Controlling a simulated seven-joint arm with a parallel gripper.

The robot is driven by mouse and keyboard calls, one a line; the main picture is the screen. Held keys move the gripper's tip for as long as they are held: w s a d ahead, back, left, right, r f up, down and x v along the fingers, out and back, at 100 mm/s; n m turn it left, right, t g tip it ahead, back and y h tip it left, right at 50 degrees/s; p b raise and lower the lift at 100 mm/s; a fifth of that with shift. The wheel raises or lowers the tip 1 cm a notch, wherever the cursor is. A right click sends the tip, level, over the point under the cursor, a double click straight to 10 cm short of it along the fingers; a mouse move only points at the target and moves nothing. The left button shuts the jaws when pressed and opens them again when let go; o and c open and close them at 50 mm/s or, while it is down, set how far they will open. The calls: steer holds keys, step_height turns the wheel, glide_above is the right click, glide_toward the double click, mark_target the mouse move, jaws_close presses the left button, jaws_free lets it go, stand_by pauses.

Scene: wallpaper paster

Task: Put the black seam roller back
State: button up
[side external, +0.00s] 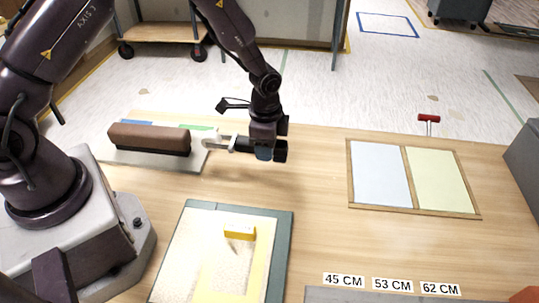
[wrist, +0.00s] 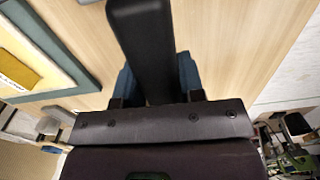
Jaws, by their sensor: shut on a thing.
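My gripper (side external: 268,150) is shut on the black seam roller in the side view, a little above the wooden table as far as I can tell. The roller's pale wheel and metal fork (side external: 213,143) point left, over the right end of the pale grey tray (side external: 190,163). I cannot tell whether the wheel touches the tray. In the wrist view the black handle (wrist: 142,45) runs up between the blue fingers of my gripper (wrist: 158,82); the wheel is out of that view.
A brown-topped brush (side external: 150,138) lies on the tray, with blue and green patches behind. A red-handled tool (side external: 429,118) lies at the far right. A framed blue and yellow panel (side external: 407,178) and a teal-edged board (side external: 282,245) with a yellow block (side external: 240,232) flank clear table.

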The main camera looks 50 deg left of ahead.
mark_target(269, 166)
steer(key=shift+w+f, duration=0.3)
steer(key=shift+f, duration=0.7)
steer(key=shift+w+f, duration=0.25)
steer(key=shift+f, duration=0.7)
steer(key=shift+f, duration=0.1)
steer(key=shift+f, duration=0.25)
steer(key=o, duration=1)
steer(key=shift+r, duration=0.1)
